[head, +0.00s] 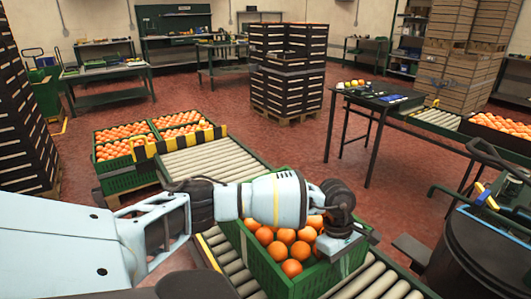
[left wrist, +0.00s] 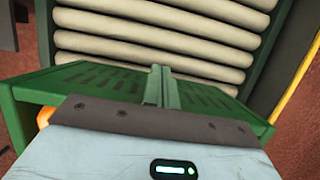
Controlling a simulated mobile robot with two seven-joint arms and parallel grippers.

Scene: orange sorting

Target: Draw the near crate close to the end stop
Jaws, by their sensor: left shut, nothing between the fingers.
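The near crate (head: 258,262) is green, filled with oranges, and stands on the roller conveyor (head: 213,160). The end stop (head: 178,142) is a yellow-and-black striped bar across the conveyor's far end, with bare rollers between it and the crate. My left gripper (head: 342,244) is over the crate's right side in the head view and hides part of the crate and some oranges. In the left wrist view its fingers (left wrist: 161,86) are shut together with nothing between them, against the view of a slotted green crate wall (left wrist: 95,78); whether they touch it I cannot tell. My right gripper is not in view.
Green crates of oranges (head: 125,180) stand left of the conveyor's far end. A dark table (head: 375,97) and another crate of oranges (head: 500,124) are at the right. A stack of dark crates (head: 288,75) stands behind. Red floor between them is open.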

